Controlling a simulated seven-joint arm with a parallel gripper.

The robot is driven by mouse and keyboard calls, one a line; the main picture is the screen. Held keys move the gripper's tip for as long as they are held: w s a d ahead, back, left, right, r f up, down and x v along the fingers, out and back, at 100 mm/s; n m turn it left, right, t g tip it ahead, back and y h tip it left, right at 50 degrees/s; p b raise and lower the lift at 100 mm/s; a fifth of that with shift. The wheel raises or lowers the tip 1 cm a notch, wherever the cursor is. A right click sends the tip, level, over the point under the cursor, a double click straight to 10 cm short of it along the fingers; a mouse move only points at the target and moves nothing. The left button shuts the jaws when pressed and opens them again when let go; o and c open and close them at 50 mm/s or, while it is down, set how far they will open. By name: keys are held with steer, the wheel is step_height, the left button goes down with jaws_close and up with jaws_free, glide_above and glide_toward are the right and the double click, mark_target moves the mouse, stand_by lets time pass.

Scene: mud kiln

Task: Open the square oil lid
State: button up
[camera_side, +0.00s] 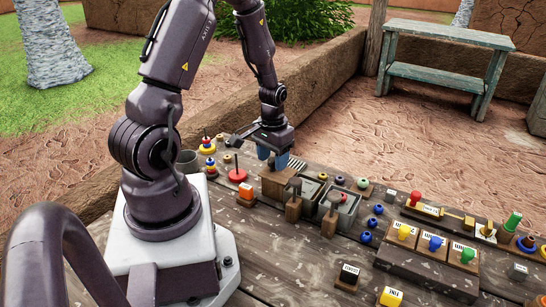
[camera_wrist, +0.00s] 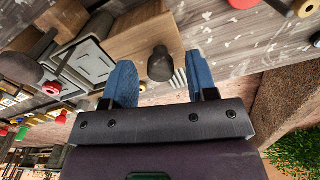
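A square wooden lid or block (camera_side: 279,182) sits at the left end of a row of square metal-rimmed wells on the wooden table. It also shows in the wrist view (camera_wrist: 135,38), with a dark round knob (camera_wrist: 160,66) near one edge. My gripper (camera_side: 271,160) is above this block, pointing down. In the wrist view the two blue fingers (camera_wrist: 161,78) are spread apart, with the knob lying between them and a gap on both sides. I cannot tell how far the fingertips are above the knob. In the side view the gripper hides the knob.
Labelled coloured buttons (camera_side: 433,243) and blue balls (camera_side: 366,237) lie right. A low mud wall (camera_side: 315,75) runs behind.

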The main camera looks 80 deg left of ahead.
mark_target(271, 160)
step_height(271, 160, up, 13)
stand_by(0.6)
steer(key=s+d+r+m+t, duration=0.2)
steer(key=d+r, duration=0.4)
steer(key=d, duration=0.4)
steer(key=s+d+r+m+t, duration=0.2)
steer(key=d+r, duration=0.5)
steer(key=d, duration=0.4)
steer(key=shift+s+r+m+t, duration=0.35)
steer(key=shift+m+t, duration=0.45)
steer(key=shift+m, duration=0.4)
